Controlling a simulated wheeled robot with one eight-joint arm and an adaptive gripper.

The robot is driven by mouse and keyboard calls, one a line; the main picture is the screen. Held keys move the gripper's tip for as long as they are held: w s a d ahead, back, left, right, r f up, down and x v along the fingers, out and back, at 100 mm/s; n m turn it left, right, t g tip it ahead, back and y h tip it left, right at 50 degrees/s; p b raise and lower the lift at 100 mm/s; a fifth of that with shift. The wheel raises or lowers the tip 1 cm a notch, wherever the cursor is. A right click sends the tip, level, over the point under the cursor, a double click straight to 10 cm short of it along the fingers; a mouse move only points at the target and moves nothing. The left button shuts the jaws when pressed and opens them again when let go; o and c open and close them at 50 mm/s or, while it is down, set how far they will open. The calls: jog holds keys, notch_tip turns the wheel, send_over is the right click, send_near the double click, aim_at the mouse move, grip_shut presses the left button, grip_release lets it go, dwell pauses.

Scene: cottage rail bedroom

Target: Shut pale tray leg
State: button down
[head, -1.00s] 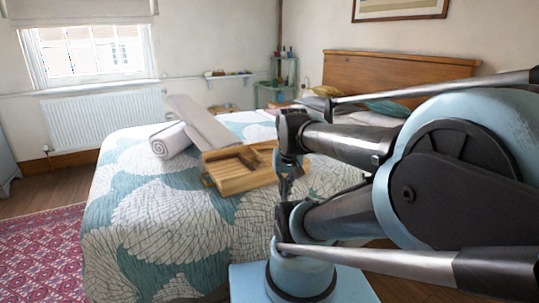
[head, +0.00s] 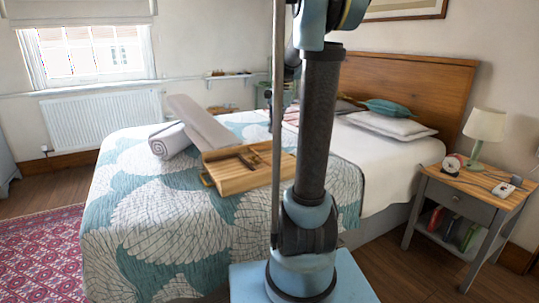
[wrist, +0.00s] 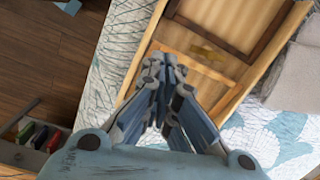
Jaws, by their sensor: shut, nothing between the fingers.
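I cannot tell for sure which bar is the pale leg. My gripper (wrist: 166,66) is shut and empty, over the tray's near end in the wrist view; I cannot tell whether it touches. In the head view my arm partly hides the tray's right side.
A grey slab-like piece (head: 203,122) and a rolled towel (head: 171,140) lie behind the tray. A nightstand (head: 465,200) with a lamp (head: 486,128) stands at the right. The quilt (head: 150,235) is clear in front of the tray.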

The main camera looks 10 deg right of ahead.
jog(key=w+d+m, duration=0.2)
jog(key=w+m, duration=0.1)
jog(key=w, duration=0.5)
jog(key=a+f, duration=0.1)
jog(key=f, duration=0.3)
jog(key=a+f, duration=0.1)
jog(key=f, duration=0.4)
jog(key=s+a+f, duration=0.1)
jog(key=f, duration=0.4)
jog(key=shift+f, duration=0.1)
